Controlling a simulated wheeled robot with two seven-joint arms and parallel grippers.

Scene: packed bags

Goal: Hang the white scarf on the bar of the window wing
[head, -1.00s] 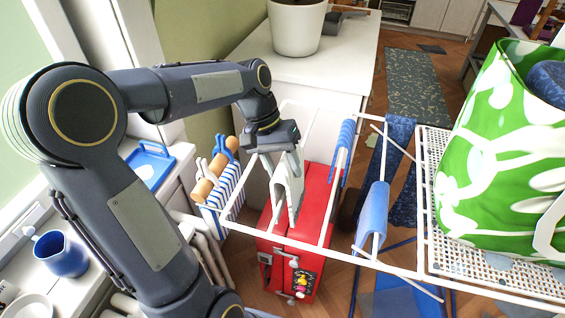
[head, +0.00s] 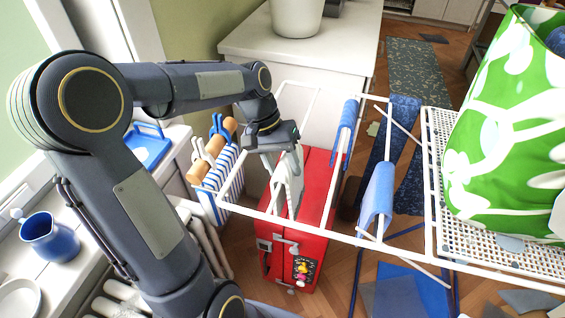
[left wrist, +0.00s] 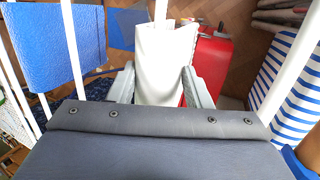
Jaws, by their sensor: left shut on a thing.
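The white scarf (head: 291,182) hangs folded in the window wing of the white drying rack, below my left gripper (head: 283,153). In the left wrist view the scarf (left wrist: 165,60) lies between the two fingers of my left gripper (left wrist: 164,88), which is shut on it. The rack's white bars (head: 226,180) run on both sides of the scarf. I cannot tell whether the scarf touches a bar. My right gripper is not in view.
A red case (head: 312,190) stands on the floor under the rack. Blue cloths (head: 377,200) hang on bars to the right. A green-and-white bag (head: 505,130) stands on the rack's mesh shelf (head: 437,190). A striped bag (head: 208,205) is at the left, by a sill with a blue jug (head: 62,248).

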